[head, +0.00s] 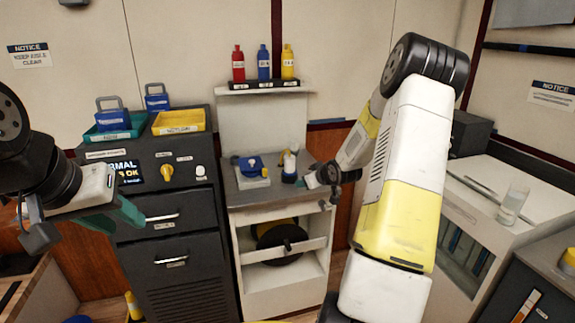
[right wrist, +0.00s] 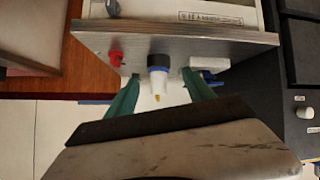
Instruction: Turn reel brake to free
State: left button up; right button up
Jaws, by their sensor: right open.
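A reel (head: 280,243) with a dark face and yellow edge sits inside the pale open cabinet at the centre. I cannot make out a label naming the reel brake. A yellow knob (head: 166,172) and a white knob (head: 200,171) are on the dark cabinet at the left. My right gripper (head: 322,178) is at the pale cabinet's worktop; the right wrist view shows its teal fingers (right wrist: 160,92) apart, either side of a white-and-blue upright piece (right wrist: 158,66). Contact is not clear. My left gripper (head: 84,222) is open and empty in front of the dark cabinet.
A blue item on a white block (head: 252,171) is on the worktop. Red, blue and yellow bottles (head: 263,64) stand on a shelf above. Teal (head: 112,133) and yellow trays (head: 179,122) are at left. A glass (head: 513,204) stands on the right counter.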

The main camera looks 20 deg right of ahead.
jog(key=s+a+r, duration=0.2)
jog(key=s+r, duration=0.1)
jog(key=r, duration=0.1)
jog(key=s+a+r+g+h, duration=0.1)
jog(key=s+a+r, duration=0.1)
jog(key=r, duration=0.3)
jog(key=shift+s+a+g, duration=0.3)
jog(key=shift+s, duration=0.15)
jog(key=shift+r, duration=0.1)
jog(key=s+a+r+m+g, duration=0.1)
jog(key=s+a+r, duration=0.35)
jog(key=s, duration=0.25)
jog(key=s+a+r+m+g, duration=0.1)
jog(key=s+a+r, duration=0.2)
jog(key=s+r, duration=0.35)
jog(key=s+a+y, duration=0.1)
jog(key=s+a, duration=0.2)
jog(key=s, duration=0.5)
jog(key=s+a+m+g+y, duration=0.1)
jog(key=s+a, duration=0.2)
jog(key=s, duration=0.6)
jog(key=shift+s+a, duration=0.25)
jog(key=shift+s, duration=0.05)
